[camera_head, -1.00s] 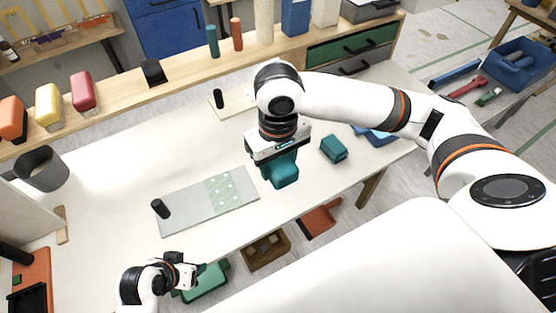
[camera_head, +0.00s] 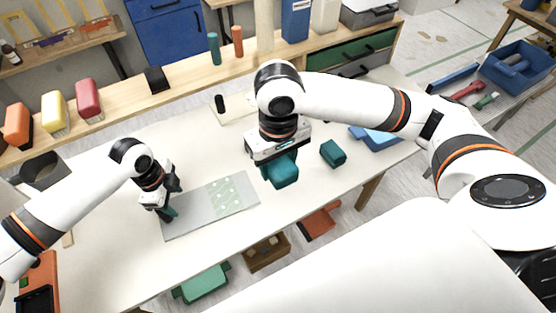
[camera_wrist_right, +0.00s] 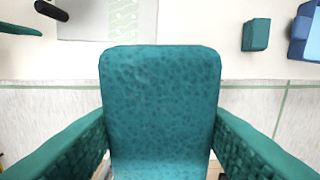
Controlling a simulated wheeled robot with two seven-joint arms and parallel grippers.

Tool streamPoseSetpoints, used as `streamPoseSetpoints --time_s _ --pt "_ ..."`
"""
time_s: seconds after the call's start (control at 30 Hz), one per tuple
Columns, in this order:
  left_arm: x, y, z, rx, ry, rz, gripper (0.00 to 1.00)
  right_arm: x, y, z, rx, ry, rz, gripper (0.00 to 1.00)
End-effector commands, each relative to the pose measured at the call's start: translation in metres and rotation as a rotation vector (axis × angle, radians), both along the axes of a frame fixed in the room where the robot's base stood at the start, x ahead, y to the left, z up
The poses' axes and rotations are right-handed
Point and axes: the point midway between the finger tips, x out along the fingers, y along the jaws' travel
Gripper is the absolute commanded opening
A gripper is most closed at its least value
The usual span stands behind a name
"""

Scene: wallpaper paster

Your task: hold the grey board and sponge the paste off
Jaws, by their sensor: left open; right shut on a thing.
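The grey board (camera_head: 195,222) lies flat on the pale table. A pale green patch of paste (camera_head: 226,196) with whitish spots covers part of its right half. My left gripper (camera_head: 168,211) is open at the board's left end, where its black handle stands; in the head view it hides the handle. The right wrist view shows the black handle (camera_wrist_right: 51,10) with a green fingertip to its left, apart from it.
A smaller teal block (camera_head: 333,153) and a blue tray (camera_head: 378,138) stand on the table's right side. A grey bin (camera_head: 42,170) stands at the left. A shelf with coloured brushes (camera_head: 56,112) runs behind. Open boxes lie on the floor in front.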

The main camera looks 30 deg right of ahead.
Motion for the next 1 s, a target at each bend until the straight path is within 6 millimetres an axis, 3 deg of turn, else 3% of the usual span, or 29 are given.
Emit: streamPoseSetpoints --time_s 0.03,0.2,0.37,1.0 --pt "0.013 0.013 0.010 0.032 -0.011 -0.013 0.54 0.000 0.000 0.002 0.000 0.000 0.000 0.32" --pt "0.035 0.041 0.027 0.096 -0.016 -0.043 0.54 0.000 0.000 0.004 0.000 0.000 0.000 0.32" --pt "0.041 0.050 0.029 0.114 -0.016 -0.051 0.54 0.000 0.000 0.000 0.000 0.000 0.000 0.32" --pt "0.041 0.050 -0.060 0.114 -0.019 -0.052 0.54 0.000 0.000 -0.090 0.000 0.000 0.000 0.32"
